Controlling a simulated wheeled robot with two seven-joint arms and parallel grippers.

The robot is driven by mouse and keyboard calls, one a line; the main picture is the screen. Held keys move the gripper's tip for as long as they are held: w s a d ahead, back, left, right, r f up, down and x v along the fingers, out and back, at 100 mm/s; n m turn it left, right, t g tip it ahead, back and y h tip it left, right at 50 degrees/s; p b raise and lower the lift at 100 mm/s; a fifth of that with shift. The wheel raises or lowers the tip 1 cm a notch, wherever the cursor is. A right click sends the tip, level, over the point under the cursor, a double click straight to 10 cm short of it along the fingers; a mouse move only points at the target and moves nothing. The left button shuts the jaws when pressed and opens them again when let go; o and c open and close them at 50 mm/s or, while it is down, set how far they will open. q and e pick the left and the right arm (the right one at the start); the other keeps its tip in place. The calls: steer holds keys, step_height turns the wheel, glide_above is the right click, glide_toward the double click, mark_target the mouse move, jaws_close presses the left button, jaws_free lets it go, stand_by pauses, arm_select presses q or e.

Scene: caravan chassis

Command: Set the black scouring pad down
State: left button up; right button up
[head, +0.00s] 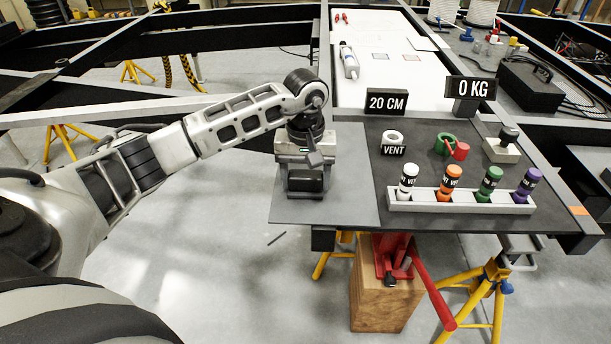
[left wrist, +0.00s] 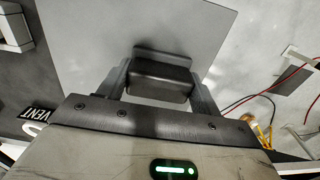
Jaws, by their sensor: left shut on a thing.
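The black scouring pad (left wrist: 158,80) is between the two fingers of my left gripper (left wrist: 160,88) in the left wrist view. The gripper is shut on it. In the head view my left gripper (head: 305,188) points down over the light grey sheet (head: 345,205) at the left end of the dark worktop. The sheet also shows behind the pad in the left wrist view (left wrist: 90,45). The pad is low over the sheet; I cannot tell whether it touches. My right gripper is not in view.
Right of the sheet stands a white rack (head: 460,207) with several coloured-capped bottles. Behind it are a white ring (head: 392,137), a VENT label (head: 393,151), a green ring (head: 444,143), a red piece (head: 460,151) and a pale block (head: 502,151). The sheet's right part is clear.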

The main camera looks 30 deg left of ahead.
arm_select(q)
steer(key=o, duration=1)
steer(key=shift+f, duration=0.1)
steer(key=shift+c, duration=0.2)
